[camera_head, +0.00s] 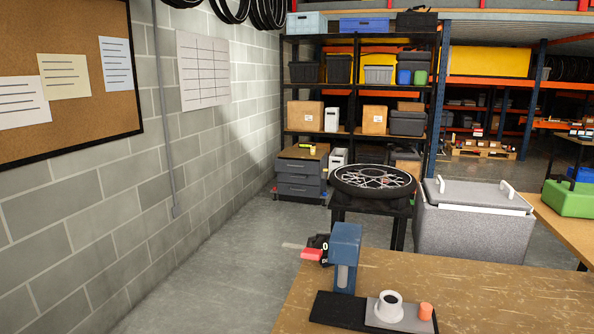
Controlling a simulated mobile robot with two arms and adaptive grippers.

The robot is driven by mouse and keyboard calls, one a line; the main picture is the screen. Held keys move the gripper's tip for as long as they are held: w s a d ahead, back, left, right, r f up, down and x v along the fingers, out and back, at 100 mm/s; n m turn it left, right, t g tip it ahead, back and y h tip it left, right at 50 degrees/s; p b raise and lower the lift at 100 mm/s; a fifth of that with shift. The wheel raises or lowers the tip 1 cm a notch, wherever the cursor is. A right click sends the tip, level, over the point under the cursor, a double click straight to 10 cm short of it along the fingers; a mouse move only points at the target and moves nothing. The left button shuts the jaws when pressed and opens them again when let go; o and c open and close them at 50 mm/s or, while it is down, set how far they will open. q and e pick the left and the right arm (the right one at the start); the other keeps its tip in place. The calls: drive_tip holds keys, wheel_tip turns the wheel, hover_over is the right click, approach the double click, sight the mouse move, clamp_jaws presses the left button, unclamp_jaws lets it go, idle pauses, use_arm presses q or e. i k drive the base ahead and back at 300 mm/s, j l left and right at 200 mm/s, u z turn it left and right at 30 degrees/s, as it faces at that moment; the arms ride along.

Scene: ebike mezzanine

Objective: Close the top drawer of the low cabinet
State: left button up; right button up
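The low cabinet (299,187) is a small dark grey drawer unit with a brown top. It stands on the floor in the middle distance, in front of the shelving rack and near the block wall. Its drawer fronts face me, and the top drawer (298,167) is just under the brown top. At this distance I cannot tell how far the top drawer is pulled out. A small yellow and black item (308,149) lies on the cabinet top. Neither of my grippers is in view.
A spoked wheel (372,180) on a black stand and a grey lidded box (470,225) stand beyond. Clear floor (235,255) runs along the left wall.

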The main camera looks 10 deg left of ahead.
sight(311, 167)
drive_tip(key=j+u, duration=0.35)
drive_tip(key=u, duration=0.2)
drive_tip(key=i+j+u, duration=0.1)
drive_tip(key=i+j, duration=0.2)
drive_tip(key=j, duration=0.25)
drive_tip(key=i+j+u, duration=0.15)
drive_tip(key=i+j, duration=0.15)
drive_tip(key=j, duration=0.25)
drive_tip(key=i+j+u, duration=0.1)
drive_tip(key=i+j, duration=0.25)
drive_tip(key=j, duration=0.15)
drive_tip(key=i+z, duration=0.2)
drive_tip(key=i, duration=0.2)
drive_tip(key=i+j+z, duration=0.45)
drive_tip(key=i, duration=0.3)
drive_tip(key=i+l+z, duration=0.2)
drive_tip(key=i, duration=2.15)
drive_tip(key=i+j+z, duration=0.15)
drive_tip(key=i, duration=2.25)
